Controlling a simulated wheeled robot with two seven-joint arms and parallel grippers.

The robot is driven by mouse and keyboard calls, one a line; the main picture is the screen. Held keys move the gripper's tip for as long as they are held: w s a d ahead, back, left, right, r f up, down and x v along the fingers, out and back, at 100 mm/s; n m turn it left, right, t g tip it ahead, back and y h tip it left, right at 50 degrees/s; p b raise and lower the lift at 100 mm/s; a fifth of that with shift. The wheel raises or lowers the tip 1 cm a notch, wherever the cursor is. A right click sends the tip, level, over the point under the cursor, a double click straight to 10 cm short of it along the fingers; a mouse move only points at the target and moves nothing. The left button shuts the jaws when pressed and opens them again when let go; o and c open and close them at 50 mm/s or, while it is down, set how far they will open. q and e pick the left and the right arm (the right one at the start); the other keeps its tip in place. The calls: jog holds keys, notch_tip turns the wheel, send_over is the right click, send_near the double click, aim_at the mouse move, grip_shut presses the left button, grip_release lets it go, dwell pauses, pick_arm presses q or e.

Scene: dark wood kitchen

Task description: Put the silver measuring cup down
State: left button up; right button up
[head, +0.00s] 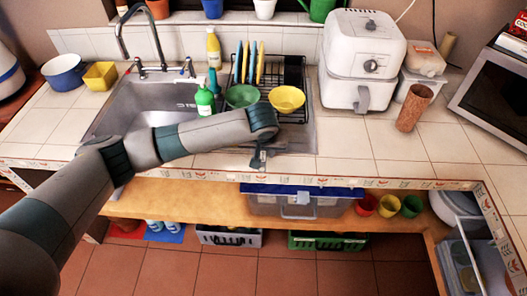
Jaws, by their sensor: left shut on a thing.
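My left arm reaches in from the left across the sink front. My left gripper (258,164) points down over the counter (350,168) near its front edge, just in front of the drying rack. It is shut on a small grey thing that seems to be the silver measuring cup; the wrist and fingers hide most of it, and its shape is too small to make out. I cannot tell whether it touches the counter. My right gripper is not in view.
The dish rack (298,75) holds plates, a green bowl (241,96) and a yellow bowl (286,99). The tiled counter right of my gripper is clear. A bin (300,205) sits on the shelf below.

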pick_arm(q)
jog(key=shift+f, duration=0.6)
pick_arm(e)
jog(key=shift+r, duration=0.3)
pick_arm(q)
jog(key=shift+f, duration=0.15)
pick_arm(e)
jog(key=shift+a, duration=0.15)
pick_arm(q)
jog(key=o, duration=1.2)
jog(key=shift+c, duration=0.2)
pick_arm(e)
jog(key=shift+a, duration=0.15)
pick_arm(q)
jog(key=shift+s+r, duration=0.1)
jog(key=shift+r, duration=0.35)
jog(key=b+v, duration=0.2)
jog(key=v, duration=0.9)
jog(key=shift+s+r+b, duration=0.15)
jog(key=shift+b, duration=0.25)
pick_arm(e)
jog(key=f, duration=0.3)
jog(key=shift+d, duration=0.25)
